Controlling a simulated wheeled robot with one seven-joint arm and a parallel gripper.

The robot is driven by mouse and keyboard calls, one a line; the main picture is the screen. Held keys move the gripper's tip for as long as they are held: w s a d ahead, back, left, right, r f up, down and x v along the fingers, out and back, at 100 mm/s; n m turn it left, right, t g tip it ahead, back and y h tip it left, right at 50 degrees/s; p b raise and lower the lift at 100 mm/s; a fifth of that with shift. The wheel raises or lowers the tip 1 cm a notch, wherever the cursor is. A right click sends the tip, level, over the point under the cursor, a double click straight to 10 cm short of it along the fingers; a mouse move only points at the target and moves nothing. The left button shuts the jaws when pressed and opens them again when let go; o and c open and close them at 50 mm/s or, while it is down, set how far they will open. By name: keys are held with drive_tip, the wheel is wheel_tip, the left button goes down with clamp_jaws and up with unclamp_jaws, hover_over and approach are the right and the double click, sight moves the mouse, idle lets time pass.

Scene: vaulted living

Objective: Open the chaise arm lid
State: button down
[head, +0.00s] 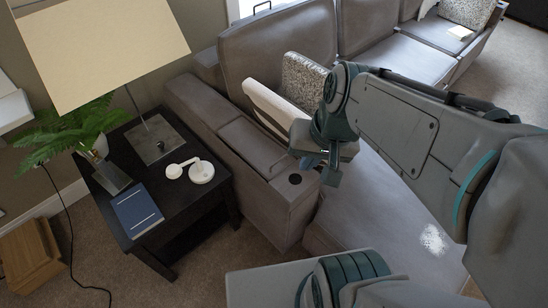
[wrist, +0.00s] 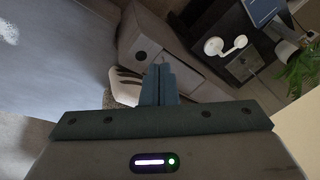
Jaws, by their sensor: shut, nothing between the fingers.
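The chaise arm (head: 215,115) is grey leather and runs beside the black side table in the head view. Its lid (head: 252,147) is a padded panel lying flat in the arm top, behind a dark round cup holder (head: 295,179). The lid looks closed. My gripper (head: 331,178) hangs near the front of the arm, just right of the cup holder, with its fingers together and empty. In the wrist view the shut fingers (wrist: 158,72) overlap the picture of the arm (wrist: 150,35). The cup holder also shows there, but the lid is partly hidden by the fingers. I cannot tell any contact.
A black side table (head: 185,205) holds a lamp (head: 150,137), a plant (head: 65,135), a blue book (head: 137,209) and a white object (head: 201,172). Cushions (head: 303,80) lie right of the arm. The chaise seat (head: 385,200) is mostly clear.

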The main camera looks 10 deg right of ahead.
drive_tip(key=w+a+f+m+y+b, duration=0.2)
drive_tip(key=f+m+b, duration=0.1)
drive_tip(key=f+b, duration=0.3)
drive_tip(key=w+a+f+m+y+b, duration=0.1)
drive_tip(key=a+f+m+y+b, duration=0.2)
drive_tip(key=f, duration=0.4)
drive_tip(key=m+t+y+b, duration=0.1)
drive_tip(key=m+t+b, duration=0.8)
drive_tip(key=m+b, duration=1.35)
approach(282, 173)
drive_tip(key=shift+s+a+r+n+b, duration=0.1)
drive_tip(key=shift+r+n+b, duration=0.3)
drive_tip(key=shift+r, duration=0.15)
drive_tip(key=shift+s+a+r+n+b, duration=0.1)
drive_tip(key=shift+a+r+n+b, duration=0.05)
drive_tip(key=shift+r+n+b, duration=0.3)
drive_tip(key=shift+w+f, duration=0.15)
drive_tip(key=shift+w, duration=0.1)
drive_tip(key=b+x, duration=0.2)
drive_tip(key=x, duration=0.7)
drive_tip(key=shift+w, duration=0.15)
drive_tip(key=shift+w+a, duration=0.1)
drive_tip(key=shift+r, duration=0.25)
